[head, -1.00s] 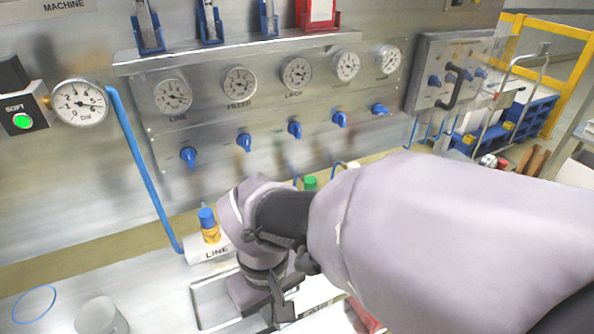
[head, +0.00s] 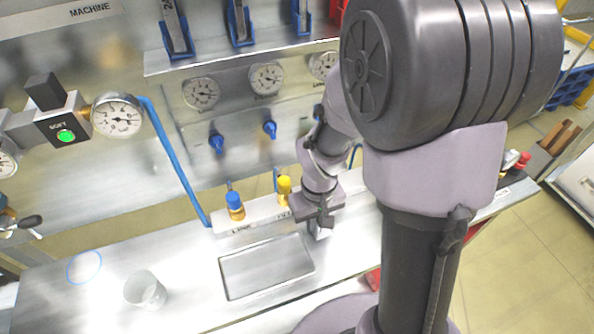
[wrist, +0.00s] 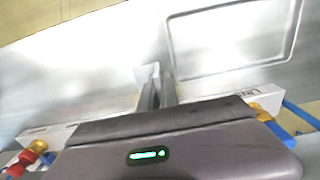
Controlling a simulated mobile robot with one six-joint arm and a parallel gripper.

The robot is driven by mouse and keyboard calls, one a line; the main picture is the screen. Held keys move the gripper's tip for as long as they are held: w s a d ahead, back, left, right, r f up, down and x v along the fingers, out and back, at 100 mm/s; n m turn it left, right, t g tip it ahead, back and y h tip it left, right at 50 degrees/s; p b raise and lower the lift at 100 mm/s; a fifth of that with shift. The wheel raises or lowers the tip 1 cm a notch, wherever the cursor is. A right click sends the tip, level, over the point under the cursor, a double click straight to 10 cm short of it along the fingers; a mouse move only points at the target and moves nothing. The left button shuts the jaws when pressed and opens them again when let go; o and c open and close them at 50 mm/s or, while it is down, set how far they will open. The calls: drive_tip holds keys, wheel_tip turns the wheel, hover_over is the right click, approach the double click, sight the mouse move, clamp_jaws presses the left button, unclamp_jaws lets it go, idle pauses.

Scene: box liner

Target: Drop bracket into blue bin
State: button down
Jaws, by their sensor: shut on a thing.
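My gripper (head: 320,228) is low over the steel bench, just right of the shallow recessed tray. It is shut on a small grey metal piece, apparently the bracket (wrist: 148,75), which shows at the fingertips in the wrist view. My gripper (wrist: 156,92) hides most of it there, so its full shape cannot be told. Blue bins (head: 570,88) show in part at the far right edge of the head view, behind my arm. Small blue holders (head: 176,41) also stand on the wall shelf. I cannot tell which is the task's bin.
The recessed tray (head: 267,268) is empty. A clear cup (head: 145,291) and a blue ring (head: 84,267) sit on the bench at left. Blue-capped (head: 235,206) and yellow-capped (head: 284,188) fittings stand behind the tray. My arm blocks much of the right side.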

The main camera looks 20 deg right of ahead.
drive_tip(key=shift+w+d+f, duration=0.1)
drive_tip(key=shift+w+d, duration=0.05)
drive_tip(key=shift+w, duration=0.4)
drive_tip(key=shift+w+d+f, duration=0.1)
drive_tip(key=shift+w+d, duration=0.05)
drive_tip(key=shift+w, duration=0.35)
drive_tip(key=f+b, duration=0.1)
drive_tip(key=f, duration=0.1)
drive_tip(key=f+b, duration=0.1)
drive_tip(key=shift+w+f, duration=0.2)
drive_tip(key=shift+f, duration=0.15)
drive_tip(key=shift+r, duration=0.2)
drive_tip(key=shift+f, duration=0.15)
drive_tip(key=c, duration=2)
unclamp_jaws()
drive_tip(key=o, duration=0.4)
